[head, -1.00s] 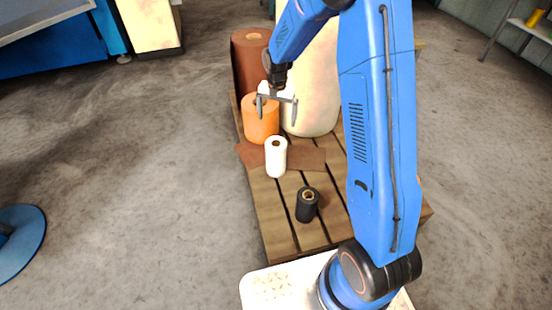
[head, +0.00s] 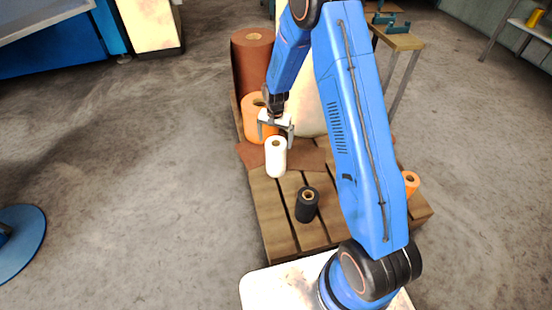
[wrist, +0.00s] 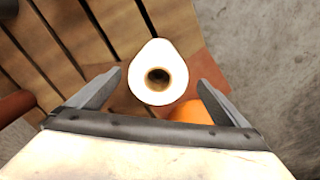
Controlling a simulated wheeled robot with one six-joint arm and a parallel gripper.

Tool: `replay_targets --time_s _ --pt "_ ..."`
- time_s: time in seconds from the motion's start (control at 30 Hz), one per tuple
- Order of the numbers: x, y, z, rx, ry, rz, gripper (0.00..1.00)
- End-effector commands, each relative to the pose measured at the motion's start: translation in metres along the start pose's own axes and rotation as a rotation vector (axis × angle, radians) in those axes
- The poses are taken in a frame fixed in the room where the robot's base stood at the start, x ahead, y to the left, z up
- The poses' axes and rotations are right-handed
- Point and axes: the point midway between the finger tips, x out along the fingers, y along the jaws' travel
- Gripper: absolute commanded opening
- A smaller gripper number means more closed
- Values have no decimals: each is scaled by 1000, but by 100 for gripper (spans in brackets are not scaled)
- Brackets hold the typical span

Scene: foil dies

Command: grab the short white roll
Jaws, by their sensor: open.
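The short white roll (head: 276,158) stands upright on the wooden pallet, by a flat brown sheet. In the wrist view the white roll (wrist: 158,72) shows from above, its dark core hole facing the camera. My gripper (head: 275,140) is open, just above and around the top of the roll in the head view. In the wrist view its two fingers (wrist: 160,88) spread to either side of the roll, with a gap on both sides. I cannot tell how far the fingertips are above the roll's top.
A black roll (head: 307,204) stands nearer on the pallet (head: 283,235). An orange roll (head: 254,118), a tall brown roll (head: 250,62) and a large cream roll (head: 311,105) stand behind. A small orange roll (head: 411,182) is at the right.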

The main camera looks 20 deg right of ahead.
Motion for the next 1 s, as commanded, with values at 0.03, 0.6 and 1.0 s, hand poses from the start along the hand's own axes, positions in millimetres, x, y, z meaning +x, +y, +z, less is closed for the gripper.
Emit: replay_targets --time_s 0.03,0.6,1.0 --pt "4 0 0 0 -1 1 98" --pt "54 3 -2 0 -1 1 98" --pt "57 3 -3 0 0 0 65"
